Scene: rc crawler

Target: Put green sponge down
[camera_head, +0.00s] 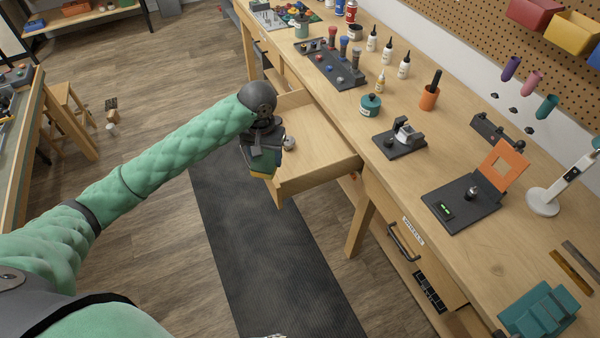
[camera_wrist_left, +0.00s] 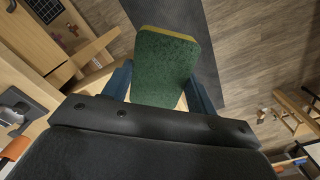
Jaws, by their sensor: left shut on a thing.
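My left gripper (camera_head: 262,160) is shut on the green sponge (camera_wrist_left: 166,62), which has a yellow layer along its far edge. In the left wrist view the sponge stands out between the two blue fingers. In the head view only a sliver of the sponge (camera_head: 262,175) shows under the gripper. The gripper is at the left side of an open wooden drawer (camera_head: 325,165); I cannot tell whether the sponge is above the drawer or outside it. My right gripper is not in view.
A small round metallic object (camera_head: 289,143) is by the drawer's left part. The workbench (camera_head: 390,190) carries bottles, a teal pot (camera_head: 371,105), an orange cup (camera_head: 429,97) and dark fixtures. A dark mat (camera_head: 265,260) lies on the floor. Most of the drawer's visible floor is bare.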

